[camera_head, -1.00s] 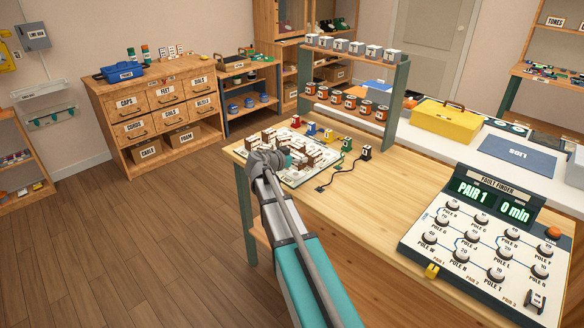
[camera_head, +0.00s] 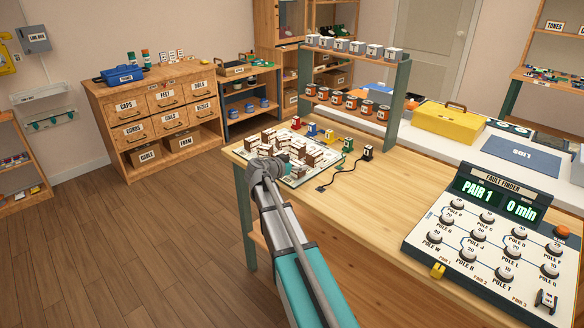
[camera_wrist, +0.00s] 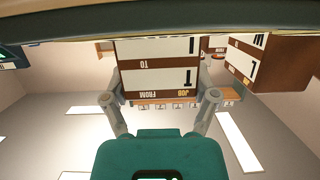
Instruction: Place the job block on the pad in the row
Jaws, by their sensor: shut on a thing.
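The job block (camera_wrist: 157,75) is a brown block with white label strips reading JOB, FROM and TO, upside down in the wrist view. My gripper (camera_wrist: 160,98) has one finger at each side of it and is shut on it. In the head view my arm reaches to the white board (camera_head: 317,172) with brown-and-white blocks on the bench; the jaws and held block are largely hidden behind my wrist. Another brown labelled block (camera_wrist: 262,62) stands close to the right finger in the wrist view. I cannot tell which spot is the pad in the row.
The fault finder (camera_head: 490,235) reads PAIR 1, 0 min at the right. A shelf rack (camera_head: 390,105) stands behind.

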